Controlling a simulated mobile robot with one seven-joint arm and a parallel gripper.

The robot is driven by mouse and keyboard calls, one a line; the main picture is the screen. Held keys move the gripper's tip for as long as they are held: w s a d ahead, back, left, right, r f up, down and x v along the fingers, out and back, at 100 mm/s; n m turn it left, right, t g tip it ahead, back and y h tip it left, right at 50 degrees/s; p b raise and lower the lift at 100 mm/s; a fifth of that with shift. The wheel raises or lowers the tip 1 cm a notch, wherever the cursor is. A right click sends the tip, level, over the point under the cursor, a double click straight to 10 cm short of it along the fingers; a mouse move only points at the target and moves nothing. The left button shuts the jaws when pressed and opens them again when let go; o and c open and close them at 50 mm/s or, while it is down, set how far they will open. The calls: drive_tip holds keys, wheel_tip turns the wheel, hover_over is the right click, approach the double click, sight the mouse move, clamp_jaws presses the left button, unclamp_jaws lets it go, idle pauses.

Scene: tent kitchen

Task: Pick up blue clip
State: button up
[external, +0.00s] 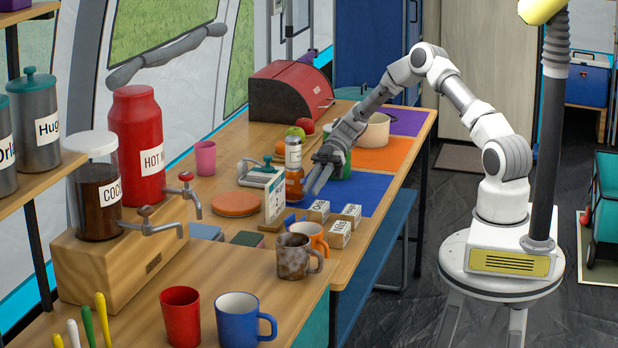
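I cannot clearly make out a blue clip. A small blue piece (290,219) shows at the foot of the standing white card (274,199), and it is too small to tell what it is. My gripper (317,184) hangs over the table, above the blue mat (366,194) and in front of the orange bottle (294,168). Its two fingers point down and look apart, with nothing visible between them. The gripper hides part of the mat and of the things behind it.
Several small labelled blocks (340,234) lie near the table's right edge. A brown mug (295,257), an orange mug (310,238), a red cup (181,316) and a blue mug (240,320) stand nearer. A pot (374,133) stands behind my gripper. The orange mat (385,158) has free room.

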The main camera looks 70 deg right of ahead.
sight(292, 214)
drive_tip(key=x, duration=0.6)
drive_tip(key=shift+w+a+f+b, duration=0.1)
drive_tip(key=shift+a+b, duration=0.2)
drive_tip(key=shift+b, duration=0.05)
drive_tip(key=shift+r+b+x, duration=0.2)
drive_tip(key=shift+r+x, duration=0.05)
drive_tip(key=shift+x, duration=1.1)
drive_tip(key=shift+r+b+x, duration=0.2)
drive_tip(key=shift+x, duration=1.15)
drive_tip(key=shift+w+a, duration=0.1)
drive_tip(key=shift+w, duration=0.1)
clamp_jaws()
